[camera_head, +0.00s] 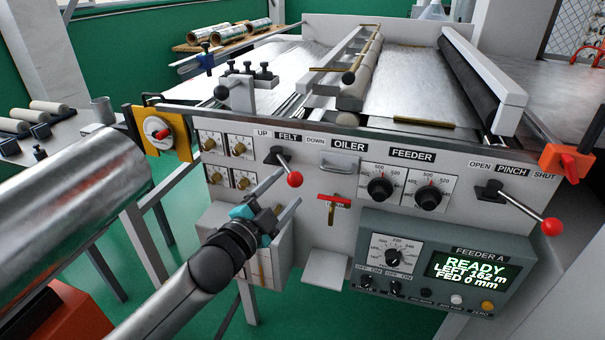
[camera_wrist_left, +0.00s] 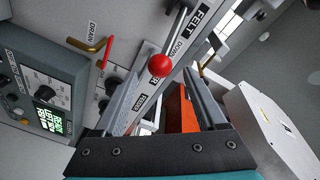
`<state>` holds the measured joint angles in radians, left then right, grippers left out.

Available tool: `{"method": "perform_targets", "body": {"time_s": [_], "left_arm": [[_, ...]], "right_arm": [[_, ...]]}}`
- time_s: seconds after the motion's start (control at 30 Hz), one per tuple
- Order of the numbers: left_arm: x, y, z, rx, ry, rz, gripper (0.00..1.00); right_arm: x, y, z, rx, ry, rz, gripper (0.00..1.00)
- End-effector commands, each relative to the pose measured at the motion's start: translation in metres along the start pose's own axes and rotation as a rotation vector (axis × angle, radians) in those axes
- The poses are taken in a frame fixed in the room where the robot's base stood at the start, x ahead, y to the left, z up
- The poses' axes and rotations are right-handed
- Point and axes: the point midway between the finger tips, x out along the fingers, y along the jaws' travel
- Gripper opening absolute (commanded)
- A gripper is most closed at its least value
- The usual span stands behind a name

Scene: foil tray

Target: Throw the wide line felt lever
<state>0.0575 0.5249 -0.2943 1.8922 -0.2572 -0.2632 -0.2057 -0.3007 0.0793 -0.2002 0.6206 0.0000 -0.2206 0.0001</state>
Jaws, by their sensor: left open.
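The felt lever is a metal rod with a red ball knob (camera_head: 294,179) under the FELT label on the white front panel. Its rod slants down and right from its pivot, on the DOWN side. My left gripper (camera_head: 291,187) is open just in front of the knob, its fingers pointing up at the panel. In the left wrist view, the knob (camera_wrist_left: 160,65) shows between the open fingertips (camera_wrist_left: 164,75). I cannot tell whether either finger touches it. My right gripper is not in view.
A red drain handle (camera_head: 333,205) sits right of the lever. The pinch lever (camera_head: 525,210) has another red knob. A grey feeder box (camera_head: 436,270) projects below, its screen reading READY. A yellow bracket with a red switch (camera_head: 158,132) stands left. A white box (camera_wrist_left: 272,120) shows beside the gripper.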

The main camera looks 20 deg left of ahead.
Motion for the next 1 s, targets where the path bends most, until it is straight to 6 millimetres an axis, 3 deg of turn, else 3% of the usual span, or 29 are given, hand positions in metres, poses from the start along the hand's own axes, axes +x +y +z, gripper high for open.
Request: {"method": "perform_targets", "body": {"time_s": [0.5, 0.7, 1.0], "left_arm": [[0.068, 0.001, 0.001, 0.000, 0.000, 0.000, 0.74], [0.079, 0.001, 0.000, 0.001, 0.000, 0.001, 0.74], [0.080, 0.001, 0.000, 0.000, 0.000, 0.001, 0.74]], "right_arm": [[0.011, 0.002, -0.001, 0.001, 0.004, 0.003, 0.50], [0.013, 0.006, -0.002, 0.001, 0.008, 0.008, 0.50], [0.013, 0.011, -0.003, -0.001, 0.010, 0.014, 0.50]]}}
